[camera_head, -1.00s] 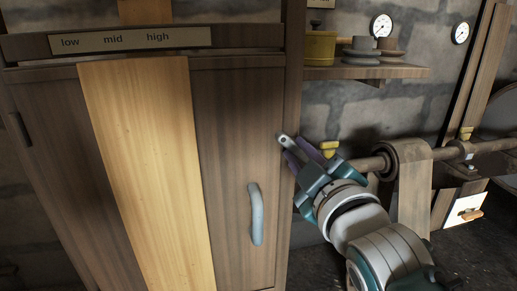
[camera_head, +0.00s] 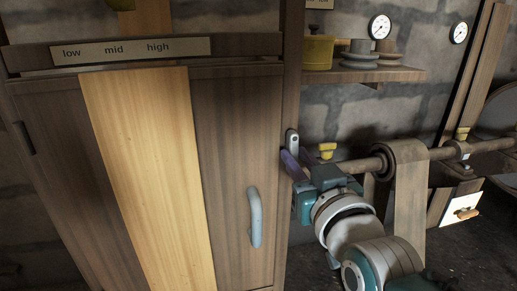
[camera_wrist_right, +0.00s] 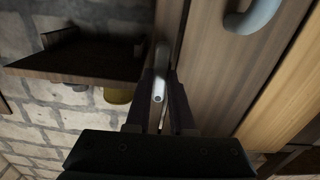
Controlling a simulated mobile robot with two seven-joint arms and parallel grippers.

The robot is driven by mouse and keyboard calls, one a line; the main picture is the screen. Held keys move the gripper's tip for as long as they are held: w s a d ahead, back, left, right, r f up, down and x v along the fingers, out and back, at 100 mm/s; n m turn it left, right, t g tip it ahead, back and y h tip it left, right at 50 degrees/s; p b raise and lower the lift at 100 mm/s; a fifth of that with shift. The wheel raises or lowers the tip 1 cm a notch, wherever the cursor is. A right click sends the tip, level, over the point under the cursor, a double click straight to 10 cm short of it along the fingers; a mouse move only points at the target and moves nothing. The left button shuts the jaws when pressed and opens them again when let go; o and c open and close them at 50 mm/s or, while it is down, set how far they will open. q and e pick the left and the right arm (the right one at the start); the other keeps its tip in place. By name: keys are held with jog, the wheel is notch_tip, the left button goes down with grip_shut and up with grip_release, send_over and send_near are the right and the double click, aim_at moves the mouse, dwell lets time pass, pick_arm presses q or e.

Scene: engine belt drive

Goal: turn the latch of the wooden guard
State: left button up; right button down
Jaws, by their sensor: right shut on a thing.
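The wooden guard (camera_head: 240,150) is a tall brown cabinet-like front with a pale vertical board and a curved grey handle (camera_head: 255,217). A small grey metal latch (camera_head: 292,139) sits at its right edge and stands about upright. My right gripper (camera_head: 291,157) is shut on the latch from below and to the right. In the right wrist view the latch (camera_wrist_right: 159,86) shows between the two dark fingers, with a round pin near its end. The fingers partly hide the latch in the head view. My left gripper is not in view.
A shelf (camera_head: 390,74) with a yellow pot (camera_head: 318,53) and stacked saucers is right of the guard, above my right arm. A shaft with a belt roller (camera_head: 400,152) runs to the right, close to my right wrist. A label strip (camera_head: 130,49) spans the guard's top.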

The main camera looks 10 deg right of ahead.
jog(key=shift+m, duration=0.4)
jog(key=c, duration=0.8)
grip_release()
jog(key=shift+s+r+p, duration=0.1)
jog(key=shift+s+p, duration=0.3)
jog(key=shift+s, duration=0.1)
jog(key=s+p, duration=0.1)
jog(key=s, duration=0.3)
jog(key=s+p, duration=0.1)
jog(key=s, duration=0.4)
jog(key=shift+d+p, duration=0.2)
jog(key=shift+p, duration=0.2)
